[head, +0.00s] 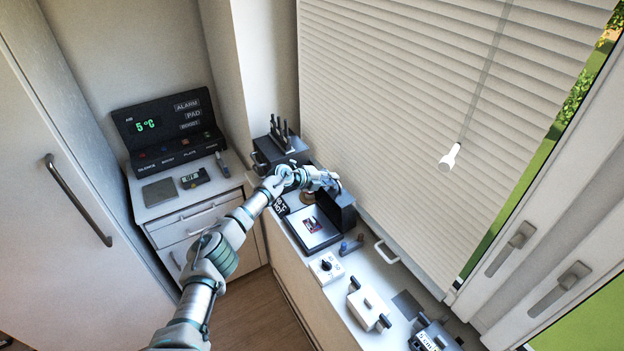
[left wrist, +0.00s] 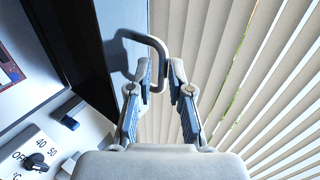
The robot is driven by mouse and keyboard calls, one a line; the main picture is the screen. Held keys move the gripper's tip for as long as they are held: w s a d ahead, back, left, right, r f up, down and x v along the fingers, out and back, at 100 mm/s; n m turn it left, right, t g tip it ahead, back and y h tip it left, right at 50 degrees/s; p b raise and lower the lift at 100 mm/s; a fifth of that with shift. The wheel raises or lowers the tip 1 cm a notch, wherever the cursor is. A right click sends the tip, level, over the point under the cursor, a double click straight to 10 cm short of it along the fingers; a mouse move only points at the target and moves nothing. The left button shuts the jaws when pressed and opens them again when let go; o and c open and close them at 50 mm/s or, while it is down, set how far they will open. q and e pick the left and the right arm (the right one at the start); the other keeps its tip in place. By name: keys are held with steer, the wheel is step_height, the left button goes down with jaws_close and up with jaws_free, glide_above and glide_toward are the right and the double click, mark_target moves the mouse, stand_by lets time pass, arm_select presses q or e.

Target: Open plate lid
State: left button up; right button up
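The plate device (head: 312,231) stands on the counter under the blinds, with a white tray-like face and a small dark red picture on it. Its dark lid (head: 343,209) stands up steeply at the back right side. In the left wrist view the lid (left wrist: 120,70) is a dark panel, and a grey U-shaped handle (left wrist: 150,42) sticks out from it. My left gripper (head: 331,181) is at the upper part of the lid. In the left wrist view its fingers (left wrist: 160,76) are close together on both sides of the handle's bar. My right gripper is not in view.
A dark block with upright black pieces (head: 280,141) stands just behind my left arm. A dial box (head: 326,267), a white lever box (head: 369,304) and other devices line the counter at front right. The blinds (head: 400,110) hang close behind the lid.

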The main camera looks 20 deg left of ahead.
arm_select(q)
steer(key=v, duration=1)
steer(key=shift+a, duration=0.4)
steer(key=shift+w+d, duration=0.1)
steer(key=shift+d, duration=0.1)
steer(key=shift+d, duration=0.1)
